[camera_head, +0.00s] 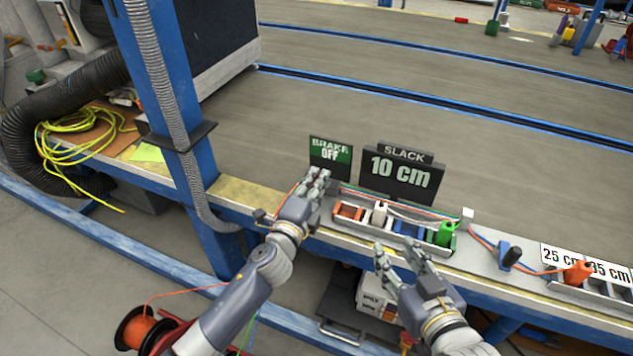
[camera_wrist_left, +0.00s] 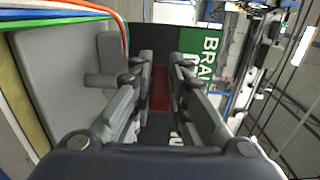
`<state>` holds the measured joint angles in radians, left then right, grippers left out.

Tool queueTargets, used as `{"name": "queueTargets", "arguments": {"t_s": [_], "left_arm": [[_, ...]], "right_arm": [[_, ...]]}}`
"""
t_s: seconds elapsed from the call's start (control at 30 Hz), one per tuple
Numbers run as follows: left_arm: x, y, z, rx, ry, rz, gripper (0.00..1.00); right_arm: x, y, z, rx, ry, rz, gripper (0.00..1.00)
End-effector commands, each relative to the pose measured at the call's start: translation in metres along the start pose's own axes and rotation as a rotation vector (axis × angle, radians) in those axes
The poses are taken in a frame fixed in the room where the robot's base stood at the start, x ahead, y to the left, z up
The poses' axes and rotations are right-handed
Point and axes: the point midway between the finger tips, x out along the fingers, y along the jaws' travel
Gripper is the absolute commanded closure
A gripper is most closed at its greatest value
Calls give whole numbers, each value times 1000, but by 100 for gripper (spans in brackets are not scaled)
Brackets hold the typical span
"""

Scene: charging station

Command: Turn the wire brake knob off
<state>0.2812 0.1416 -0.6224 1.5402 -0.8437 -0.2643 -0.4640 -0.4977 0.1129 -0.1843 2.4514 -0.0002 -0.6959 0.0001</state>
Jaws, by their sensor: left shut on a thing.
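My left gripper (camera_head: 318,180) is at the left end of the workbench rail, just below the brake sign (camera_head: 331,152), which reads "BRAKE OFF" on green. In the left wrist view my left gripper (camera_wrist_left: 160,72) has its fingers closed on the brake knob, whose dark red part (camera_wrist_left: 160,90) shows between them. A grey box with a short grey stub (camera_wrist_left: 100,80) lies beside the left finger. The sign also shows turned sideways in the left wrist view (camera_wrist_left: 210,55). The fingers hide most of the knob. My right gripper (camera_head: 405,256) is open and empty in front of the bench.
A black sign (camera_head: 402,172) reads "SLACK 10 cm". A parts tray (camera_head: 372,228) with coloured pieces sits on the bench, with a blue holder (camera_head: 508,256) and an orange spool (camera_head: 578,272) further right. Coloured wires run along the bench. A blue post (camera_head: 185,170) stands left.

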Motion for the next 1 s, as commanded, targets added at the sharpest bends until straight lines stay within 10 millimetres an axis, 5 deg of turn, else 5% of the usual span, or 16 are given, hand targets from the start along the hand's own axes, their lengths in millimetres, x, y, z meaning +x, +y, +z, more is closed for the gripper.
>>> {"name": "queueTargets", "arguments": {"t_s": [0.1,0.13,0.2,0.67,1.0], "left_arm": [[0,2,0,0,-1,4,100],[0,2,0,0,-1,4,78],[0,2,0,0,-1,3,65],[-9,1,1,0,0,1,65],[-72,2,0,-2,1,5,65]], "right_arm": [[0,0,0,0,0,0,60],[0,0,0,0,0,0,60],[0,0,0,0,0,0,60],[0,0,0,0,0,0,60],[0,0,0,0,0,0,60]]}}
